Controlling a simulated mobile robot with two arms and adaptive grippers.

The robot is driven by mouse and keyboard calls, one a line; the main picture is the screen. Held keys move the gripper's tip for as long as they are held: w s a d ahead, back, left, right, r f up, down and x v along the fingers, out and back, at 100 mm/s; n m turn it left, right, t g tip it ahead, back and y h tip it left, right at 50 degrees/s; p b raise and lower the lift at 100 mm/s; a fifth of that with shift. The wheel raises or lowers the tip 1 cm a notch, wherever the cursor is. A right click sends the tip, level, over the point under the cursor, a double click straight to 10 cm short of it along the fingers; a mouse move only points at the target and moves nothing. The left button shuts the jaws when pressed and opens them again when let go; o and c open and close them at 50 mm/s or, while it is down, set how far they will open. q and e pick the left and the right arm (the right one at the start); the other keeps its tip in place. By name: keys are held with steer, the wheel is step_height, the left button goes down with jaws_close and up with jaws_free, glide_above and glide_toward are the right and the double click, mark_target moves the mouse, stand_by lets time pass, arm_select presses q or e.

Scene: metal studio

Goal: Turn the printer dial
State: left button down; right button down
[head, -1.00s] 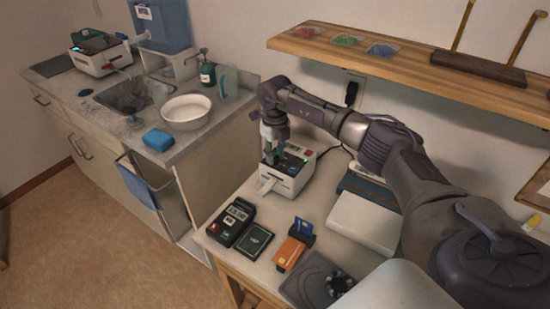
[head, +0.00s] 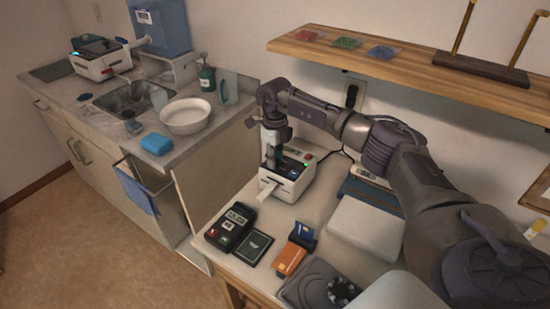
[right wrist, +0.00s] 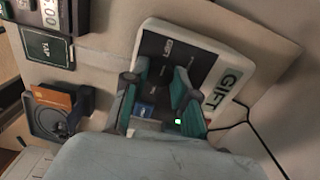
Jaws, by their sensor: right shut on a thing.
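The printer (head: 294,187) is a small white box with a dark top panel on the worktable, with a white paper strip (head: 267,191) at its front. In the right wrist view, the printer (right wrist: 213,62) shows its dark panel and a "GIFT" label. My right gripper (head: 271,164) points down onto the printer's top. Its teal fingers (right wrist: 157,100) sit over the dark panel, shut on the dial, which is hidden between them. My left gripper is not in view.
A wooden shelf (head: 420,75) hangs above the table.

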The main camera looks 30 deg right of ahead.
steer(key=shift+r, duration=0.1)
steer(key=c, duration=0.9)
jaws_free()
step_height(320, 180, up, 12)
